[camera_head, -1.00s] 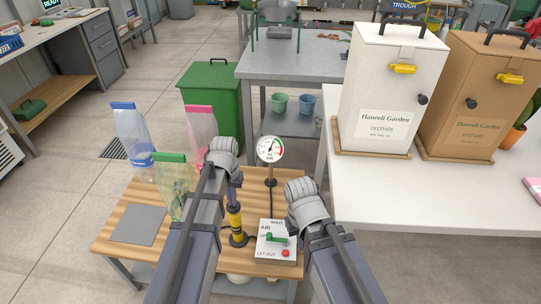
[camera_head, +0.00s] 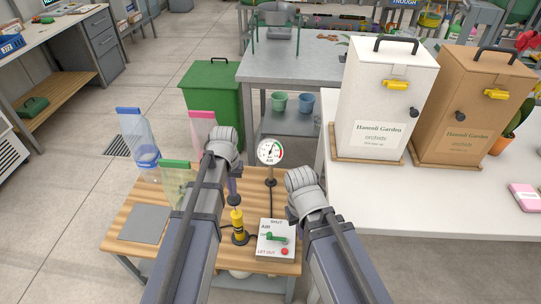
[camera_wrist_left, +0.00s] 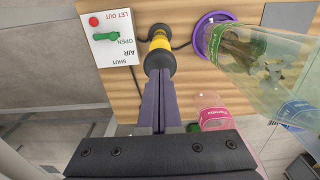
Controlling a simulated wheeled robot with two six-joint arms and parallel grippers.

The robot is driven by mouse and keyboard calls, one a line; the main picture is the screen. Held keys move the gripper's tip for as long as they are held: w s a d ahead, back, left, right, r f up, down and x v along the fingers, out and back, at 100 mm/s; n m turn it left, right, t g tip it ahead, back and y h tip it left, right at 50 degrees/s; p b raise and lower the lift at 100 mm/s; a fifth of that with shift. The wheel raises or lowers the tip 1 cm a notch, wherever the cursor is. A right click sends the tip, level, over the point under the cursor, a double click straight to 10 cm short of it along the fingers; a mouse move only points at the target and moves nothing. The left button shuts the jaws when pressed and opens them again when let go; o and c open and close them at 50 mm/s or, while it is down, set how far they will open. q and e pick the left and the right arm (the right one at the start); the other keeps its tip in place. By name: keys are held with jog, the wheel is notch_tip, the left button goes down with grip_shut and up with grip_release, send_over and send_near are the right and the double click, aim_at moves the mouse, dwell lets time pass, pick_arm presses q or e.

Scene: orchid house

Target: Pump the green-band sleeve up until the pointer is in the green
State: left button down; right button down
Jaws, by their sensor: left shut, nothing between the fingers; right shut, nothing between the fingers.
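The green-band sleeve (camera_head: 176,185) is a clear upright bag on the wooden bench, partly behind my left arm. It also shows in the left wrist view (camera_wrist_left: 275,80), on a purple ring base (camera_wrist_left: 205,22). The yellow and black pump (camera_head: 238,219) stands to its right. My left gripper (camera_head: 232,188) is shut and empty; its purple fingers (camera_wrist_left: 160,82) point down at the pump's top, and contact is unclear. The gauge (camera_head: 270,151) has a pointer turned upward, too small to read surely. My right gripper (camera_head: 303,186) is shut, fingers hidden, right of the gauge.
The air panel (camera_head: 263,251) has a green lever (camera_head: 277,237) beside OPEN and a red LET OUT button (camera_head: 285,251). A blue-band sleeve (camera_head: 143,145) and a pink-band sleeve (camera_head: 203,126) stand behind. A grey mat (camera_head: 143,223) lies bare.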

aim_at(235, 203)
pick_arm(q)
jog(key=shift+f, duration=0.1)
dwell(0.4)
jog(key=shift+f+b, duration=3.75)
jog(key=shift+b, duration=0.1)
notch_tip(235, 203, up, 8)
jog(key=p, duration=0.7)
jog(key=shift+f+p, duration=0.15)
jog(key=shift+p, duration=0.2)
notch_tip(235, 203, up, 6)
jog(key=p, duration=0.6)
